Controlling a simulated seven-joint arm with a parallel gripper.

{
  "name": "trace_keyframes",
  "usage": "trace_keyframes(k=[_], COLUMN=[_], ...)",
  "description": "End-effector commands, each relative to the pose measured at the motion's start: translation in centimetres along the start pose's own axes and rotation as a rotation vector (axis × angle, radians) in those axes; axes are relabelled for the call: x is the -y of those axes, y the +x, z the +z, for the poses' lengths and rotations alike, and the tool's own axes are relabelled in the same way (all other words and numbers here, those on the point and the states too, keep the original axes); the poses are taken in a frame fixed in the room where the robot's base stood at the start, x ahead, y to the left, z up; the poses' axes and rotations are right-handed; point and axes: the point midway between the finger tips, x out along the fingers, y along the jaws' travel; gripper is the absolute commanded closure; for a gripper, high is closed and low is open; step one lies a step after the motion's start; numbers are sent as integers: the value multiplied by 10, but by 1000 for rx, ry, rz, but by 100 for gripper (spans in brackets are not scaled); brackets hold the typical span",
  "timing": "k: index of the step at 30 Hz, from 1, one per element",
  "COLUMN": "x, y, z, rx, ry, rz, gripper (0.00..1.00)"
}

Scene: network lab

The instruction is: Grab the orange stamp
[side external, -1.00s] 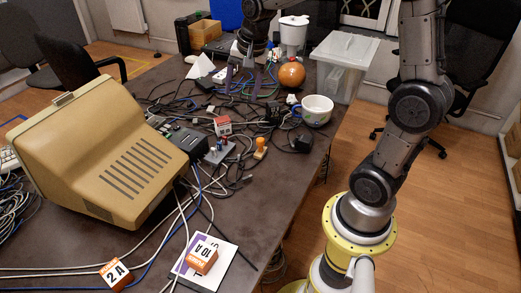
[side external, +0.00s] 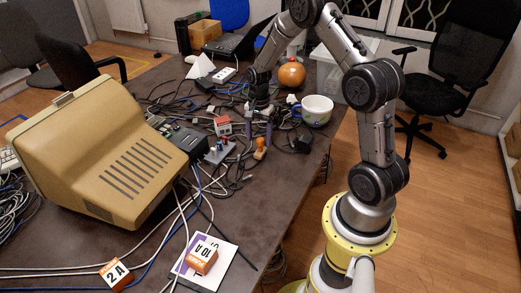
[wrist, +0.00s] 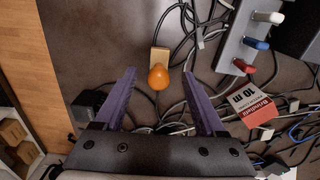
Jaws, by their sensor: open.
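The orange stamp (side external: 260,146) stands on the dark table, with an orange rounded handle over a pale wooden base. In the wrist view its orange knob (wrist: 158,76) lies between the tips of my two purple fingers, with the wooden base (wrist: 159,55) just beyond. My gripper (side external: 259,138) is open and points down, close behind and above the stamp in the side view. In the wrist view my gripper (wrist: 159,73) shows a gap on both sides of the knob. I see no contact with it; the exact height is unclear.
A grey switch box (side external: 219,151) and a red-and-white box (side external: 222,126) stand left of the stamp. A black adapter (side external: 301,144) and a white bowl (side external: 317,110) are to the right. Cables (wrist: 187,40) run beside the stamp. The table in front is fairly clear.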

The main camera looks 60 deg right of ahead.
Motion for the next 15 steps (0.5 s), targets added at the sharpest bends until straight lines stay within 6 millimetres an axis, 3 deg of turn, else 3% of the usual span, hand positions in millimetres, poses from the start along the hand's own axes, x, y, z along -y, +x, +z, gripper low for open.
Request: trace_keyframes(k=[5, 15], x=[0, -1], y=[11, 54], z=[0, -2], rx=[0, 0], ry=[0, 0], rz=[0, 0], gripper=[28, 28])
